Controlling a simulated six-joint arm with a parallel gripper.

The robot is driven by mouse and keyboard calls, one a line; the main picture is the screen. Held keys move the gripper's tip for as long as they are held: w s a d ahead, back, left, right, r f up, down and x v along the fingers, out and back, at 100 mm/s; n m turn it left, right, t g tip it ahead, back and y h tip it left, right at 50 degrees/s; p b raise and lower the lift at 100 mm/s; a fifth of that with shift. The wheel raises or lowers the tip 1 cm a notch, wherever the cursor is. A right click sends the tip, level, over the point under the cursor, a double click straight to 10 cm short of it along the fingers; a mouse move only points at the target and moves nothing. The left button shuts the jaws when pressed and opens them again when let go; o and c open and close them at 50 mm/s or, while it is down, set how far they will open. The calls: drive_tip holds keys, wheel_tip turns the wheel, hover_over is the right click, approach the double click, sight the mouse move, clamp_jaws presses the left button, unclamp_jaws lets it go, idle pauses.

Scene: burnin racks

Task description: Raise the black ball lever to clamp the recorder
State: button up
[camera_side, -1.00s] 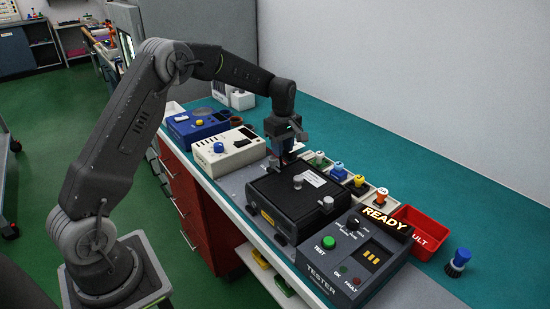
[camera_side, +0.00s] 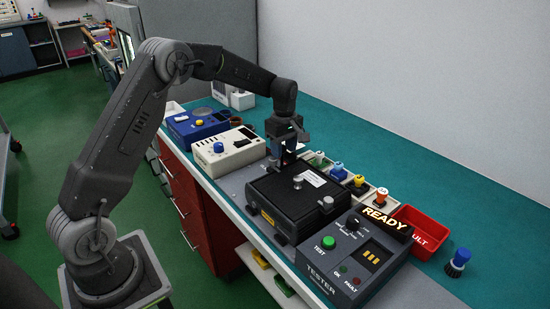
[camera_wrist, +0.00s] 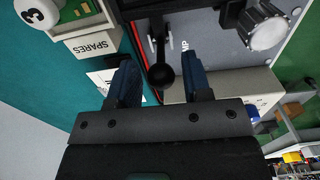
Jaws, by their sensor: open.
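The recorder, a black box (camera_side: 275,210), sits on the grey plate of the bench, between the cream unit and the tester. In the wrist view the lever's black ball (camera_wrist: 161,76) hangs on a dark stem between my two blue fingers. My gripper (camera_wrist: 160,68) is open, with a finger on each side of the ball and visible gaps. In the side view my gripper (camera_side: 287,156) points down at the recorder's far left edge, and the ball cannot be made out there.
A row of bins with coloured knobs runs behind the recorder, and the SPARES bin (camera_wrist: 90,45) is close to my left finger. The tester (camera_side: 355,258) shows READY. A red fault bin (camera_side: 418,230) is at the right.

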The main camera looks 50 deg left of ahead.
drive_tip(key=shift+r, duration=4.45)
drive_tip(key=shift+s+r, duration=0.1)
drive_tip(key=shift+r, duration=0.1)
drive_tip(key=s+d+r+m+t, duration=0.1)
drive_tip(key=s+d+r+m, duration=0.35)
drive_tip(key=s, duration=0.25)
drive_tip(key=s+d+r+m+t, duration=0.2)
drive_tip(key=s+d+r+m, duration=0.2)
drive_tip(key=s+r, duration=0.15)
drive_tip(key=s+d+f+m+t, duration=0.1)
drive_tip(key=s+m, duration=0.3)
drive_tip(key=s, duration=0.5)
drive_tip(key=s+d+f+m+t, duration=0.1)
drive_tip(key=s+d+m, duration=0.3)
drive_tip(key=s, duration=0.5)
drive_tip(key=shift+s+f+m+t, duration=0.3)
drive_tip(key=shift+s+f+m, duration=0.05)
drive_tip(key=shift+f+m, duration=0.45)
